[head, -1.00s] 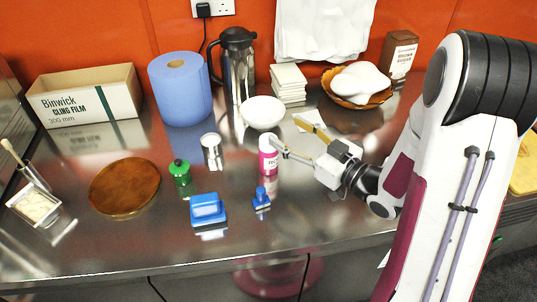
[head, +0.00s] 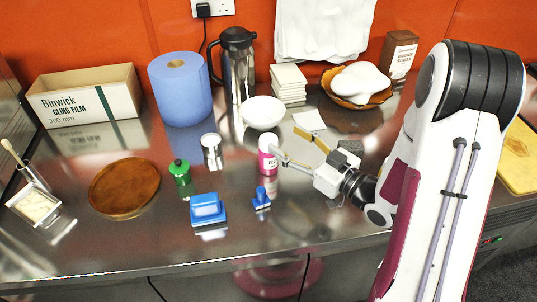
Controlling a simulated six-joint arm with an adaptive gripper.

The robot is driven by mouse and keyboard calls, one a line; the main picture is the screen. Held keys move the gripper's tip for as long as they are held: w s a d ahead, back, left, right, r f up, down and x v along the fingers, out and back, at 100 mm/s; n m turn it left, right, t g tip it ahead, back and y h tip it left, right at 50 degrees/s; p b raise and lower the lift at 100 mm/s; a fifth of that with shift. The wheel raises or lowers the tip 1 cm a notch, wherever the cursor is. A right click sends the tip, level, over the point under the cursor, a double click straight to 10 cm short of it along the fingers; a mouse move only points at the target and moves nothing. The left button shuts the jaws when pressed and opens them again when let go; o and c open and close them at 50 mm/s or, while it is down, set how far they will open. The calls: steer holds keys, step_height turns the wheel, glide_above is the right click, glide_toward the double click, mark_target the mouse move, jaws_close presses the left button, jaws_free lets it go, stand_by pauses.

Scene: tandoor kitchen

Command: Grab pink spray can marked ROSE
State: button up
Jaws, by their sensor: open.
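The pink spray can (head: 268,160) with a white top stands upright on the steel counter, near the middle of the head view. Part of its dark label lettering shows, but it is too small to read in full. My gripper (head: 291,146) comes in from the right at counter height with its fingers spread. One finger is close to the can's right side; the other is farther back and to the right. I cannot tell whether the near finger touches the can. Nothing is held between the fingers.
A blue stamp (head: 261,199) and a blue box-shaped item (head: 208,209) stand in front. A green bottle (head: 180,172) and a metal cup (head: 211,150) are to the left. A white bowl (head: 263,112) and a steel jug (head: 238,65) stand behind. Bare counter lies front right.

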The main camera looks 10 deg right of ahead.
mark_target(269, 154)
steer(key=shift+w+a+f, duration=0.25)
steer(key=shift+w+f, duration=0.1)
steer(key=shift+f, duration=0.55)
steer(key=shift+w+a+f, duration=0.25)
steer(key=shift+w+f, duration=0.05)
steer(key=shift+f, duration=0.6)
steer(key=shift+w+a+f, duration=0.25)
steer(key=shift+w+f, duration=0.1)
steer(key=shift+f, duration=0.55)
steer(key=shift+x, duration=2.5)
steer(key=c, duration=1.4)
